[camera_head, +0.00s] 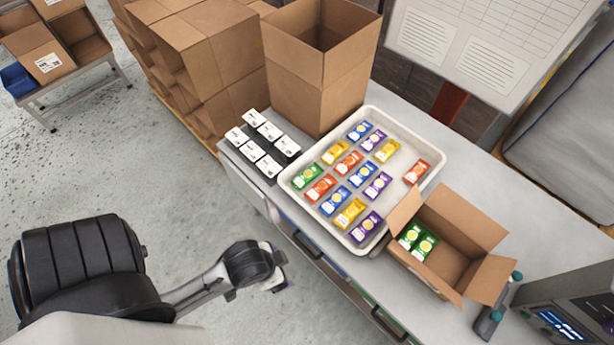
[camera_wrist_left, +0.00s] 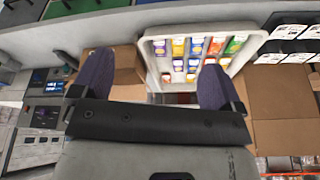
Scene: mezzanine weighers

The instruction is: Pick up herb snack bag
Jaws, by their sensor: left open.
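Snack bags of several colours lie in rows in a white tray (camera_head: 437,176) on the table. A green bag (camera_head: 307,176), which looks like the herb one, lies at the tray's left side. Two more green bags (camera_head: 418,241) sit inside an open cardboard box (camera_head: 460,222) at the tray's right. The labels are too small to read. My left gripper (camera_head: 275,275) is off the table's front edge, apart from the bags. In the left wrist view its fingers (camera_wrist_left: 155,85) are spread with nothing between them, and the green bag (camera_wrist_left: 235,44) shows beyond them at upper right.
White cards (camera_head: 268,166) stand on a dark holder left of the tray. A tall open carton (camera_head: 320,75) stands behind it. A device with a display (camera_head: 565,315) is at the lower right. Stacked boxes (camera_head: 200,60) stand behind left.

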